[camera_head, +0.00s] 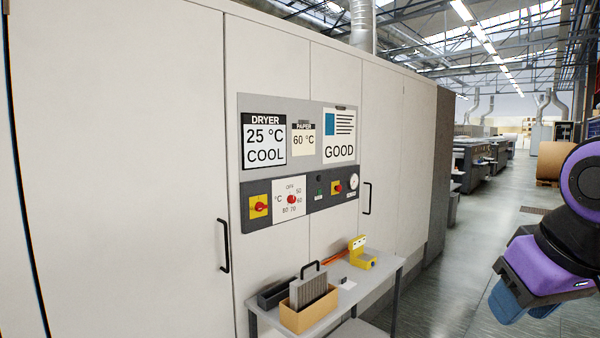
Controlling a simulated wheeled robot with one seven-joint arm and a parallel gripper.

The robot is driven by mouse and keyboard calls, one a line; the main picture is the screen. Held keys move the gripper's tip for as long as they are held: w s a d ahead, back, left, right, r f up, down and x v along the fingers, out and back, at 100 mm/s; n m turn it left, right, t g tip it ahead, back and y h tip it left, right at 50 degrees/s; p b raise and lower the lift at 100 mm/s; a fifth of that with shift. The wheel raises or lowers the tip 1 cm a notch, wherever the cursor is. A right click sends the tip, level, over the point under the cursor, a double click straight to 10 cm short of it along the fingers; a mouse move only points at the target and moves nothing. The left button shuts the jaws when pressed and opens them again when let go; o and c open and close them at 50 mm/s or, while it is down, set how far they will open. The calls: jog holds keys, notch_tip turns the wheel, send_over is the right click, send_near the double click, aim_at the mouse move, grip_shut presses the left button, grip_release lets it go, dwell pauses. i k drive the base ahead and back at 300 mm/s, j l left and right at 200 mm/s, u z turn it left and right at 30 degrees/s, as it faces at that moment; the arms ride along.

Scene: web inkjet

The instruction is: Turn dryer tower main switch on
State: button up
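The dryer tower (130,130) is a tall pale cabinet along the left and middle, with a grey control panel set in its face. On the panel's dark lower strip, a yellow switch plate with a red knob (258,206) is at the left end. A smaller yellow plate with a red knob (337,187) is further right. I cannot read which is the main switch, nor either knob's setting. The display (264,141) reads DRYER 25 °C COOL. My gripper (515,303), purple with blue parts, is at the lower right, well away from the panel. Its finger opening cannot be made out.
A red temperature dial (291,199) sits between the switches. Black door handles (224,247) stick out from the cabinet. A small table (378,288) below the panel carries a cardboard box (309,316) and a yellow device (361,259). The floor (450,270) right of the table is clear.

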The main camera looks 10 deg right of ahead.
aim_at(260, 205)
jog(key=i+j+u, duration=0.65)
jog(key=i, duration=0.2)
